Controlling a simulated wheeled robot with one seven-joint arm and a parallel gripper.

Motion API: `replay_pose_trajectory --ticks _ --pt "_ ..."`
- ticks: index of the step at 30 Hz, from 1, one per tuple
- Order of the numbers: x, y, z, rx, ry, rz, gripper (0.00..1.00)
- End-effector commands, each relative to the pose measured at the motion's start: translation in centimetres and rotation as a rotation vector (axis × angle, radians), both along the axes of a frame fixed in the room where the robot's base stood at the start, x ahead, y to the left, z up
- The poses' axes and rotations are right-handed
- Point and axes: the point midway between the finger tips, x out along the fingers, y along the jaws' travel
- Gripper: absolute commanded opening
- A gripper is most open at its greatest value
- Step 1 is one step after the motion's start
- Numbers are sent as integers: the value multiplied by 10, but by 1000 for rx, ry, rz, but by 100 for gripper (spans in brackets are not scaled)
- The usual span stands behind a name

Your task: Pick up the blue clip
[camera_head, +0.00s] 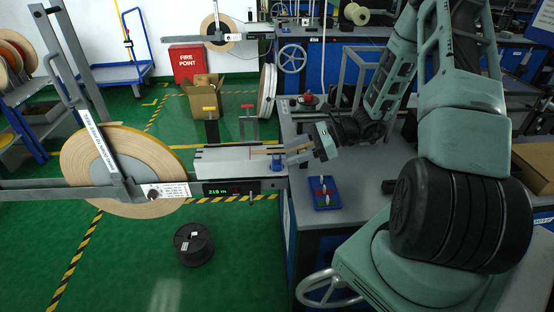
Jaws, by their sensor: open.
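A small blue part that looks like the blue clip (277,162) sits at the right end of the payoff's grey guide block (228,161), beside the edge of the grey bench. My gripper (296,158) reaches in from the right, just beside this blue part, with its jaws open. The fingertips are small and overlap the blue part in the picture. I cannot tell whether they touch it or straddle it. Thin reddish lines show on the block just left of it.
A blue tray (334,204) with small white, red and green items lies on the bench (375,185) below my gripper. A large tape reel (150,165) hangs at left. A black spool (193,245) stands on the green floor. A meter (230,190) is under the block.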

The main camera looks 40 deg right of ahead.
Motion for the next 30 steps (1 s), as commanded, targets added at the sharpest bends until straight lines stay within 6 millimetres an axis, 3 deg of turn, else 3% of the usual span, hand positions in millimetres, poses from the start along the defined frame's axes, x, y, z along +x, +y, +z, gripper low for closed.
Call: replay_pose_trajectory --ticks 12,22,27,30 --pt "20 41 -15 2 1 2 53" --pt "23 46 -19 -1 -1 0 53" --pt "23 46 -19 0 0 0 5" --pt "23 46 -19 0 0 0 5"
